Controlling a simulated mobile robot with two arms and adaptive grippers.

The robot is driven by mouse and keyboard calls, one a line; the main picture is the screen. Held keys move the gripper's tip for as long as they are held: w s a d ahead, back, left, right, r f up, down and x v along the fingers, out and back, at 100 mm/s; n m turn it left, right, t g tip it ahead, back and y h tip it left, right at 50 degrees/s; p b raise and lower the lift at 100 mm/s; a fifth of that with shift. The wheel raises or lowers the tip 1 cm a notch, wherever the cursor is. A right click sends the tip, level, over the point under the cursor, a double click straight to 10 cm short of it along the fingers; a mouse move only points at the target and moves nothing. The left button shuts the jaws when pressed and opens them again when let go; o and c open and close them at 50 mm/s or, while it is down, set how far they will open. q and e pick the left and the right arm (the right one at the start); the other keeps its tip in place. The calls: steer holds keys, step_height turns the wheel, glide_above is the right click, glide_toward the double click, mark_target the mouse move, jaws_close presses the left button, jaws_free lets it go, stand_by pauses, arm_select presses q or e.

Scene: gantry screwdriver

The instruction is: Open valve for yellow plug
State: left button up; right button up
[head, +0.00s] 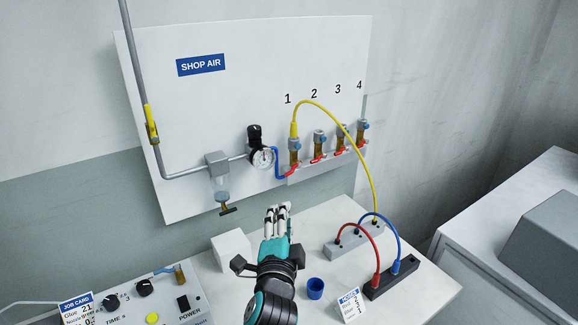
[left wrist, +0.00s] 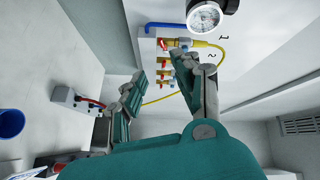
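The yellow plug (head: 294,130) sits on top of valve 1 (head: 294,152) on the SHOP AIR panel. A yellow hose (head: 345,130) arcs from it down to a grey block. Valve 1 has a red lever (head: 291,171) low at its front; its exact angle is hard to tell. In the left wrist view valve 1 (left wrist: 178,43) and the yellow hose (left wrist: 208,45) show beyond my fingers. My left gripper (head: 278,209) is below and in front of the valve row, apart from it. It is open and empty, its fingers spread in the left wrist view (left wrist: 157,70). My right gripper is not in view.
Valves 2 (head: 319,146), 3 (head: 341,139) and 4 (head: 362,132) stand to the right. A gauge (head: 262,157) and blue tube are left of valve 1. A white box (head: 232,248), blue cup (head: 315,288) and socket block (head: 345,243) with cables stand on the bench.

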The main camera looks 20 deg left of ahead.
arm_select(q)
steer(key=p+x, duration=0.1)
steer(key=x, duration=1.5)
steer(key=shift+w, duration=0.25)
steer(key=shift+a, duration=0.1)
steer(key=shift+c, duration=0.2)
